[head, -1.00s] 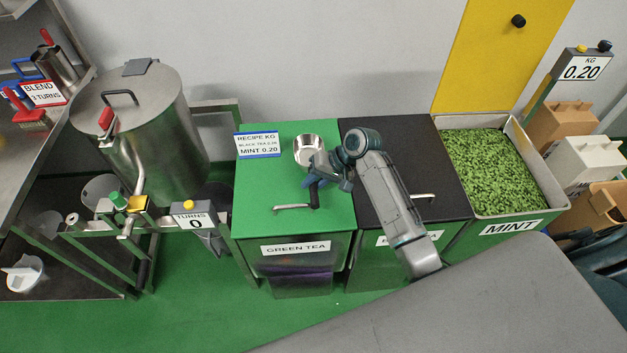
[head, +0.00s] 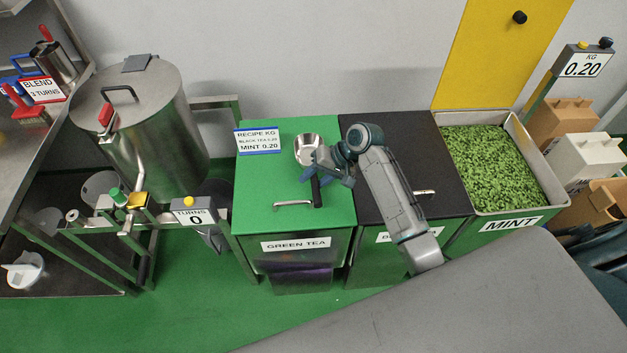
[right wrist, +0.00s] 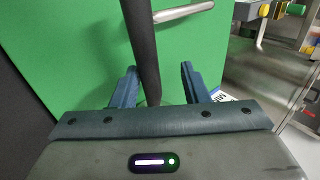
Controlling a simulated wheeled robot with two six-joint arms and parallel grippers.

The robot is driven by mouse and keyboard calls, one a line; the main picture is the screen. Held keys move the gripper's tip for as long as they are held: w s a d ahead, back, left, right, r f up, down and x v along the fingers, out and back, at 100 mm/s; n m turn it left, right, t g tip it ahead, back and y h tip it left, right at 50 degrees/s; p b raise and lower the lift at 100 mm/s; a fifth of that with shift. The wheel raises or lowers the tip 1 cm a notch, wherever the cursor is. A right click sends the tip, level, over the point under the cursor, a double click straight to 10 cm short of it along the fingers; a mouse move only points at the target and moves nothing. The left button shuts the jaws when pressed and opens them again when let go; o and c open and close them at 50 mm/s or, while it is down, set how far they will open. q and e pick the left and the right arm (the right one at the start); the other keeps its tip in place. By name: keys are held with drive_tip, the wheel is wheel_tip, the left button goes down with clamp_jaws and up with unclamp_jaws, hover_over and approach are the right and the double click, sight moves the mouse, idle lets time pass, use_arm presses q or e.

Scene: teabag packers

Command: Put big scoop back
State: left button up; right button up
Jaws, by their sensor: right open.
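The big scoop lies on the green lid of the green tea bin (head: 262,190). Its round steel bowl (head: 308,146) points to the back and its black handle (head: 316,194) to the front. My right gripper (head: 326,168) is at the scoop, over the handle near the bowl. In the right wrist view the black handle (right wrist: 140,45) runs between the two open, spread fingers (right wrist: 158,78), with gaps on both sides. The bowl is out of sight in that view. My left gripper is not in view.
A recipe sign (head: 258,141) stands at the lid's back left. The lid's metal bar handle (head: 291,205) is just left of the scoop handle. The black-lidded bin (head: 400,135) and the open mint bin (head: 545,203) are to the right. A steel drum (head: 160,120) stands at left.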

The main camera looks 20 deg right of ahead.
drive_tip(key=b+v, duration=0.2)
drive_tip(key=v, duration=0.9)
drive_tip(key=shift+s, duration=0.1)
